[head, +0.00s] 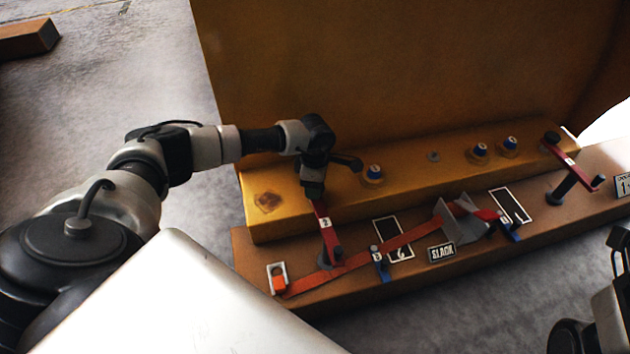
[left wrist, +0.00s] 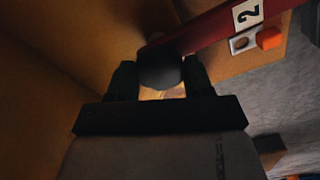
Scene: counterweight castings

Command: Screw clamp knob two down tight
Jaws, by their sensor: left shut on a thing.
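Clamp two is a red bar (head: 323,222) with a white "2" label. It reaches from a dark post (head: 330,257) on the brown beam to the yellow ledge. Its round black clamp knob (left wrist: 160,70) shows in the left wrist view, between the two dark fingers of my left gripper (left wrist: 163,82). In the head view my left gripper (head: 313,188) points down over the ledge end of the bar and hides the knob. It is shut on the knob. Whether the knob's lower end touches the ledge is hidden. My right gripper is not visible; only parts of my right arm show.
A second red clamp (head: 567,157) stands at the right. Blue-topped studs (head: 373,173) sit on the yellow ledge (head: 275,220). An orange strap (head: 350,263) with grey buckle plates (head: 462,222) and a "SLACK" plate (head: 441,252) lie along the brown beam (head: 480,258). A tall yellow wall (head: 400,70) rises behind.

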